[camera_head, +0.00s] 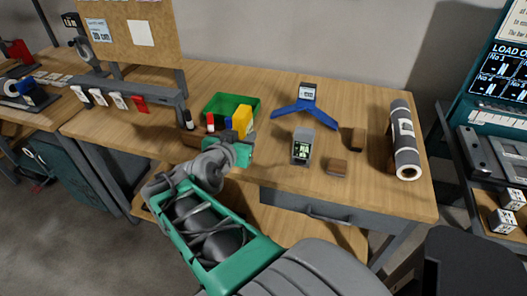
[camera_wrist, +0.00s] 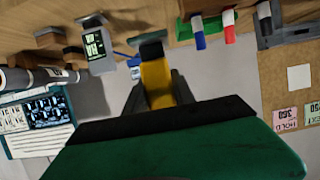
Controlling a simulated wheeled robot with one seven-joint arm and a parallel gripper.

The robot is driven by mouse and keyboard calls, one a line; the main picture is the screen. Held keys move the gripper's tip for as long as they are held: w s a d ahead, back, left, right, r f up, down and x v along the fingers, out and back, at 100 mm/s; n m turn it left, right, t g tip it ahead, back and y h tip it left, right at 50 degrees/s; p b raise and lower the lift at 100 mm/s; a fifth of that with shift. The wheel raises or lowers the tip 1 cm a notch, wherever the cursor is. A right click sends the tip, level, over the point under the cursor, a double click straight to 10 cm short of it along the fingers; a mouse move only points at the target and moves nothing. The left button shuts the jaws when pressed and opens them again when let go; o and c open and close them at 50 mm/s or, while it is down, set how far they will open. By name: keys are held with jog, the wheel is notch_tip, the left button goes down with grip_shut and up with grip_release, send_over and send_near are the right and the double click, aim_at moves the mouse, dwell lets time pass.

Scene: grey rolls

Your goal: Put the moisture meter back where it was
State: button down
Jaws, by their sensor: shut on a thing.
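A yellow tool with a dark end, which I take to be the moisture meter (camera_head: 241,118), stands upright in my gripper (camera_head: 239,143), near the front of the green tray (camera_head: 258,101). In the wrist view the yellow body of the moisture meter (camera_wrist: 156,80) sits between the two dark fingers of my gripper (camera_wrist: 158,92), which is shut on it. Its lower part is hidden by the gripper. A blue angled stand (camera_head: 301,112) with a small display sits behind and to the right. A grey box with a lit screen (camera_head: 302,146) stands right of my gripper.
Several markers (camera_head: 210,122) stand left of the moisture meter. Two small brown blocks (camera_head: 337,167) (camera_head: 357,139) lie right of the grey box. A grey roll (camera_head: 404,140) lies at the bench's right end. Bench between tray and blue stand is clear.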

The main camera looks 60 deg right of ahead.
jog(key=d+f, duration=0.3)
jog(key=d, duration=0.1)
jog(key=d+f, duration=0.3)
jog(key=d, duration=0.1)
jog(key=d+f, duration=0.3)
jog(key=d, duration=0.2)
jog(key=shift+w+f, duration=0.1)
jog(key=shift+f, duration=1.8)
jog(key=c, duration=1.1)
grip_release()
jog(key=shift+o, duration=0.2)
jog(key=shift+r, duration=0.1)
